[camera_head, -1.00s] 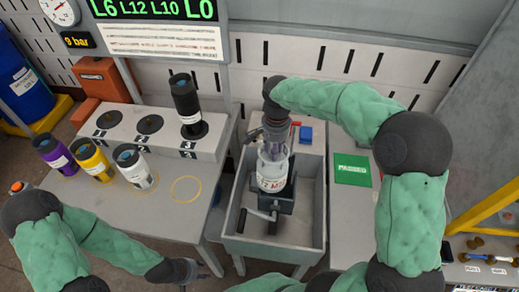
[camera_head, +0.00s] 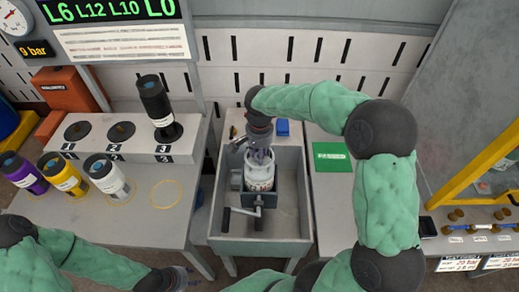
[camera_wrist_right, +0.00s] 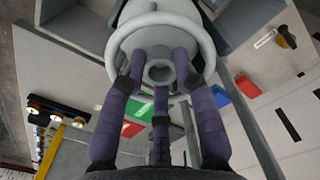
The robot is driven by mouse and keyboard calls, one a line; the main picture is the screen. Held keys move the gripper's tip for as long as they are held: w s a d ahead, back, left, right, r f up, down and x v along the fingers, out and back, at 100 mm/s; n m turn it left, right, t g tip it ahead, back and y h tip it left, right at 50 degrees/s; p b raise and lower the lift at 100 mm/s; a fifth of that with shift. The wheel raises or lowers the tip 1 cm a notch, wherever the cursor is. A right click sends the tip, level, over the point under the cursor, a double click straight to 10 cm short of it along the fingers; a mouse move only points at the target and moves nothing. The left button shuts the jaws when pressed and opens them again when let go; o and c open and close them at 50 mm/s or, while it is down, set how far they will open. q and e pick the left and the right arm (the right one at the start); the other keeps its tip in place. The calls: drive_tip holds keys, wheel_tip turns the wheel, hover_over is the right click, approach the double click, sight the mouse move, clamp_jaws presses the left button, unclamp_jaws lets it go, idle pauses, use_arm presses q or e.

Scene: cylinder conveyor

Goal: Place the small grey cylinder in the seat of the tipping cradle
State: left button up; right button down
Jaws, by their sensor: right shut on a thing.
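My right gripper (camera_head: 258,152) is shut on a small pale grey cylinder (camera_head: 260,177), reaching it from above. The cylinder is roughly upright at the tipping cradle (camera_head: 255,203), a dark frame with a crank inside the grey trough. Whether it touches the seat cannot be told, as the cylinder covers it. In the right wrist view, the purple fingers (camera_wrist_right: 160,85) close around the cylinder's narrow neck, with its white ring and body (camera_wrist_right: 162,25) beyond. My left gripper (camera_head: 183,276) is low at the left, in front of the side table, away from the cradle; its fingers are too small to read.
The grey trough (camera_head: 297,240) has raised walls around the cradle. Purple (camera_head: 22,172), yellow (camera_head: 62,175) and white (camera_head: 105,175) cylinders stand on the left table. A black cylinder (camera_head: 157,105) stands on a raised block. A green card (camera_head: 332,157) lies right of the trough.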

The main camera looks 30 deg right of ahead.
drive_tip(key=shift+f+b, duration=0.75)
drive_tip(key=shift+f, duration=2.25)
drive_tip(key=c, duration=0.9)
unclamp_jaws()
drive_tip(key=shift+f, duration=0.15)
drive_tip(key=shift+c, duration=0.2)
wheel_tip(320, 180, up, 12)
drive_tip(key=p, duration=0.3)
